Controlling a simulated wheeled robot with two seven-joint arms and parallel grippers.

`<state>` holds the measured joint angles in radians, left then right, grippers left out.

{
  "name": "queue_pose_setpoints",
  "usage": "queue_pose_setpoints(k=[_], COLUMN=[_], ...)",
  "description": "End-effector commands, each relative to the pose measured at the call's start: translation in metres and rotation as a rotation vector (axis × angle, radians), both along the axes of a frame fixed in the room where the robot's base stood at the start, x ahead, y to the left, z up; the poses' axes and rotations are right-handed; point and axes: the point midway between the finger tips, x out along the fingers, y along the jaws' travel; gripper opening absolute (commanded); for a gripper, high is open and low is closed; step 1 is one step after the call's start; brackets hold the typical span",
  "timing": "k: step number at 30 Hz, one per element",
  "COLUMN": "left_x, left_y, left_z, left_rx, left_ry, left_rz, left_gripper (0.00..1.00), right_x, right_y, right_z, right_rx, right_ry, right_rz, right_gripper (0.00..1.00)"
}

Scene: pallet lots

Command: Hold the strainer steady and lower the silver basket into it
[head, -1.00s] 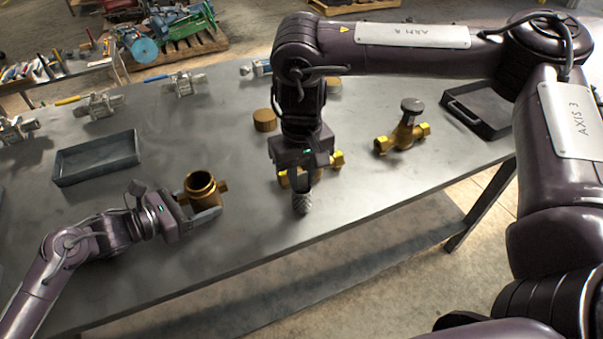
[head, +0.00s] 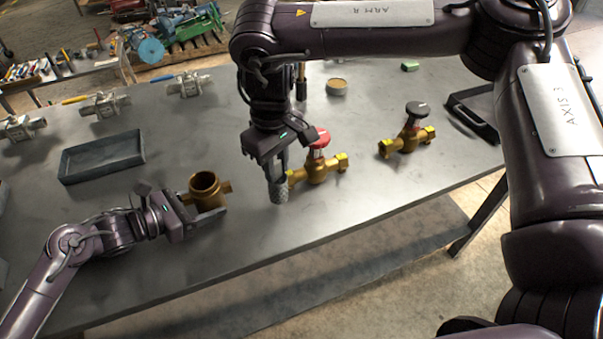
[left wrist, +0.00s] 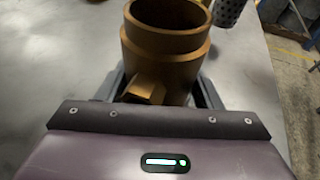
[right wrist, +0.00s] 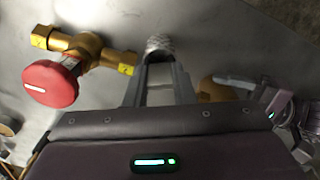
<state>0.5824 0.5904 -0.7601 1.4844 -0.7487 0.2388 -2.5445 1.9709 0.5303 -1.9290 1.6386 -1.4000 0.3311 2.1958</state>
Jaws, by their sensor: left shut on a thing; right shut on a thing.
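The strainer (head: 205,187) is a bronze fitting with an open round top, standing upright on the table. My left gripper (head: 204,214) is shut on its body; the strainer's open mouth also shows in the left wrist view (left wrist: 165,20). The silver basket (head: 278,193) is a perforated metal cylinder, held upright by my right gripper (head: 277,168) to the right of the strainer, apart from it. Its perforated side shows at the top of the left wrist view (left wrist: 228,12). In the right wrist view the basket (right wrist: 159,44) lies between the fingers, its lower part hidden.
A red-handled brass valve (head: 318,168) stands close to the right of the basket. A black-handled valve (head: 408,132) is further right. A grey tray (head: 103,157) lies at left, with several steel valves behind. The table between strainer and basket is clear.

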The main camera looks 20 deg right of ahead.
Motion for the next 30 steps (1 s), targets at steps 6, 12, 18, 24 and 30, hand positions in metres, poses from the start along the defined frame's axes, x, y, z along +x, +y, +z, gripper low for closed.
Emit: queue_pose_setpoints(k=[6,12,18,24,30], left_x=[0.000,0.000,0.000,0.000,0.000], left_y=[0.000,0.000,0.000,0.000,0.000], left_z=[0.000,0.000,0.000,0.000,0.000], left_rx=[0.000,0.000,0.000,0.000,0.000], left_ry=[0.000,0.000,0.000,0.000,0.000], left_rz=[0.000,0.001,0.001,0.001,0.001], left_gripper=[0.17,0.17,0.17,0.17,0.17], right_x=[0.034,0.050,0.054,0.055,0.054], right_y=[0.065,0.113,0.137,0.142,0.142], right_z=[0.044,0.079,0.098,0.099,0.087], right_rx=[-0.007,-0.006,-0.002,0.002,0.001], right_ry=[-0.008,-0.005,-0.003,-0.001,0.000], right_rz=[0.514,0.885,1.078,1.124,1.123], right_gripper=[0.00,0.00,0.00,0.00,0.00])
